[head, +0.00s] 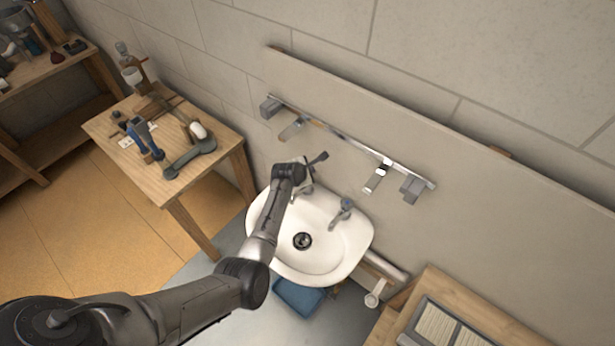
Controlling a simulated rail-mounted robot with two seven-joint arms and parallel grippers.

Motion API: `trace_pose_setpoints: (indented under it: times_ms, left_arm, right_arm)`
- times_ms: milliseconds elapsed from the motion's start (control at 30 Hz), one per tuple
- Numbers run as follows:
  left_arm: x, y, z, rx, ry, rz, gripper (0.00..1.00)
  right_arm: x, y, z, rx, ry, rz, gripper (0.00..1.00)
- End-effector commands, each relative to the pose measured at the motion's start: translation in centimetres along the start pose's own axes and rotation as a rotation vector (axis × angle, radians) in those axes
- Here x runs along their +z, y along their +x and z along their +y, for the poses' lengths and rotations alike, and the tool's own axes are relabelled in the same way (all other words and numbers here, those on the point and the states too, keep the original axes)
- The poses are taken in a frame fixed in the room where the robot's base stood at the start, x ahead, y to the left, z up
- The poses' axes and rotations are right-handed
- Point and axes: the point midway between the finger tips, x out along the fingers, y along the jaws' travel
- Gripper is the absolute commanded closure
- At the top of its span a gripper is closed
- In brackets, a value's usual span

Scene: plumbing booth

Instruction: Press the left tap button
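A white washbasin (343,262) is mounted at the wall, with a dark drain (302,240) in its bowl. The right tap (343,209), with a blue-grey top, stands on the basin's back rim. The left tap (306,190) is mostly hidden behind my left wrist; only a small part shows, and its button cannot be made out. My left gripper (318,157) is over the back left of the basin, close to the left tap. Whether it touches the tap, and whether its fingers are open or shut, cannot be told. My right gripper is not in view.
A metal rail (345,140) with brackets runs along the wall board above the basin. A wooden table (150,186) with tools stands left. A wooden bench (480,315) is at lower right. A blue container (298,297) sits below the basin beside a white pipe (375,292).

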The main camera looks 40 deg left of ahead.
Motion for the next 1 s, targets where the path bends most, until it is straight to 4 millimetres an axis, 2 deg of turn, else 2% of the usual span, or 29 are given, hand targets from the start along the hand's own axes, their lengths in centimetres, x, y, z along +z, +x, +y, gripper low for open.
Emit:
trace_pose_setpoints:
  times_ms: [1000]
  left_arm:
    - [-0.41, 0.6, -0.43, 0.0, 0.0, 0.0, 1.0]
  right_arm:
    - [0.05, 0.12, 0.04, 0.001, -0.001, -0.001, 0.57]
